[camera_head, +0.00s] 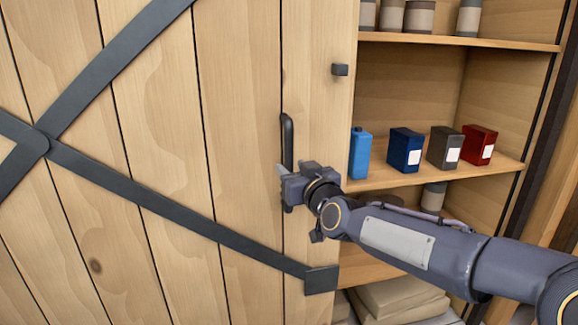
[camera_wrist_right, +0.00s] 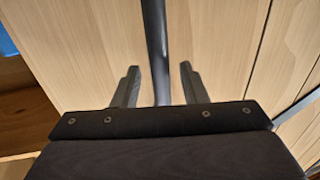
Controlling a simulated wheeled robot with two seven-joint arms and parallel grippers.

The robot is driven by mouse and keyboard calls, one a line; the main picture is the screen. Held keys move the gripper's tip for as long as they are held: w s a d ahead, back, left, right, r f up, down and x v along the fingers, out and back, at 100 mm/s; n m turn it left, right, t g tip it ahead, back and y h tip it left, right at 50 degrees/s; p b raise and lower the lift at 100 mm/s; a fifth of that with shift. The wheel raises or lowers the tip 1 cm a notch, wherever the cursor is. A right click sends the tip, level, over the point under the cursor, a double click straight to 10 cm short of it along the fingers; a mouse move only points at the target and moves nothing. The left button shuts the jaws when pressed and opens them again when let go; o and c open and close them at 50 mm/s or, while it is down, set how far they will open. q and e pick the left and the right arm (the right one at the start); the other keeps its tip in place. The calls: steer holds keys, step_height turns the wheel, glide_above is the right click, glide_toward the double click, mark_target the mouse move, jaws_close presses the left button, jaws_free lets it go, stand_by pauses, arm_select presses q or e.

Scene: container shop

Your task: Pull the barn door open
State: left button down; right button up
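The barn door (camera_head: 155,130) is pale wood planks with dark metal straps, and it fills the left and middle of the head view. Its dark vertical bar handle (camera_head: 288,140) is near the door's right edge. My right gripper (camera_head: 281,185) is at the lower half of the handle. In the right wrist view the handle (camera_wrist_right: 154,45) runs between the two fingers of my right gripper (camera_wrist_right: 160,78), with a visible gap on each side. The fingers are open. The lower part of the handle is partly hidden by the gripper. My left gripper is not in view.
To the right of the door edge, open shelves (camera_head: 440,175) hold a blue bottle (camera_head: 360,153), several boxes and jars. Sacks (camera_head: 395,298) lie at the bottom. A small dark block (camera_head: 340,70) sticks out of the door's upper right.

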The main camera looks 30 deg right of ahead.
steer(key=s, duration=0.5)
steer(key=shift+a, duration=0.15)
steer(key=s+a+f+g+y, duration=0.1)
steer(key=s+a+f+g, duration=0.25)
steer(key=s+f, duration=0.45)
steer(key=s+a+f+m+g+y, duration=0.1)
steer(key=s+a+f+g+y, duration=0.1)
steer(key=s+f+g, duration=0.5)
steer(key=s+a+f+g+y, duration=0.1)
steer(key=s+a+f, duration=0.2)
steer(key=s+f, duration=0.6)
step_height(320, 180, up, 16)
steer(key=s+p, duration=0.2)
steer(key=p, duration=1.2)
steer(key=shift+s+a+g, duration=0.15)
steer(key=shift+s+g, duration=0.25)
steer(key=shift+g, duration=0.05)
steer(key=shift+f, duration=0.1)
